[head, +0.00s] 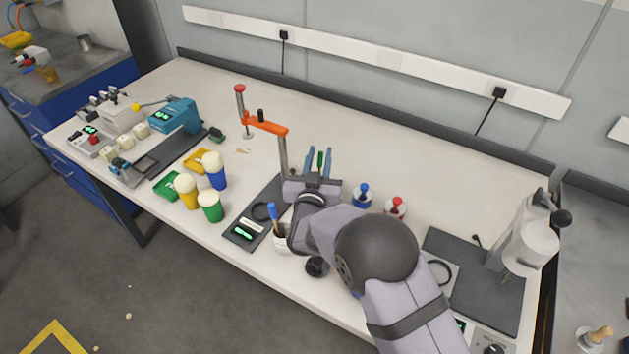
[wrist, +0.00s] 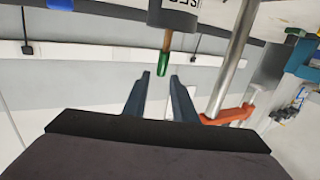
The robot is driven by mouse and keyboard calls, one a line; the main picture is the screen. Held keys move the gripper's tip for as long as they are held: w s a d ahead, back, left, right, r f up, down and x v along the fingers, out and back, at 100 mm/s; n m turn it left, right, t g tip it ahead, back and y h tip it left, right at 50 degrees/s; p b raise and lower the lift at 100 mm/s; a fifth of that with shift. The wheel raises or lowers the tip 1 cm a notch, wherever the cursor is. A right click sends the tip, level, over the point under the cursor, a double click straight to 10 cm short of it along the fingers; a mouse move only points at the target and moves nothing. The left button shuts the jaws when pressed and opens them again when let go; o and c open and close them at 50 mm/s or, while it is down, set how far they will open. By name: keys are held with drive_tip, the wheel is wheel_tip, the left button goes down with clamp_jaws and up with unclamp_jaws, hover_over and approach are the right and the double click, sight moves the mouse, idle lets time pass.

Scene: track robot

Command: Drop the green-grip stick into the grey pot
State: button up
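My gripper (head: 319,151) reaches towards the back of the table, its two blue-grey fingers apart. The stick's green grip (head: 320,159) shows between the fingers in the head view. In the wrist view, which is upside down, the green grip (wrist: 163,72) is at the gap between the fingertips (wrist: 160,76), with clear space on both sides. Its brown shaft (wrist: 167,40) runs to the rim of a dark grey pot (wrist: 180,14) with lettering, and its far end is hidden. The stick appears to stand in this pot, grip up. The head view does not clearly show the pot.
An orange clamp arm on a post (head: 265,124) stands close left of my gripper. A white cup (head: 282,242) with a blue-handled stick is at the front edge. Blue-capped (head: 362,195) and red-capped (head: 396,207) bottles stand to the right. The back of the table is clear.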

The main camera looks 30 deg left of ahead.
drive_tip(key=b+v, duration=0.2)
drive_tip(key=v, duration=0.8)
drive_tip(key=shift+w+d, duration=0.1)
drive_tip(key=w+d+f+g+h+p, duration=0.15)
drive_tip(key=w+d+g, duration=0.4)
drive_tip(key=d, duration=0.55)
drive_tip(key=s+d+f+m+g+h+p, duration=0.1)
drive_tip(key=s+d+g, duration=0.1)
drive_tip(key=d, duration=0.6)
drive_tip(key=s+d+f+m+g+h, duration=0.1)
drive_tip(key=s+d+g, duration=0.1)
drive_tip(key=s+d, duration=0.3)
drive_tip(key=s+d+f+g+h+p, duration=0.1)
drive_tip(key=s+d+g, duration=0.2)
drive_tip(key=d, duration=0.8)
drive_tip(key=shift+s+d+m+h+p, duration=0.2)
drive_tip(key=shift+s+m+h+p, duration=0.1)
drive_tip(key=shift+m+h, duration=0.1)
drive_tip(key=s+d+m+g+h, duration=0.1)
drive_tip(key=s+d+g, duration=0.3)
drive_tip(key=s+d, duration=0.5)
drive_tip(key=s, duration=0.2)
drive_tip(key=shift+s+r+m+p, duration=0.25)
drive_tip(key=shift+r+m+p, duration=0.05)
drive_tip(key=shift+r, duration=0.05)
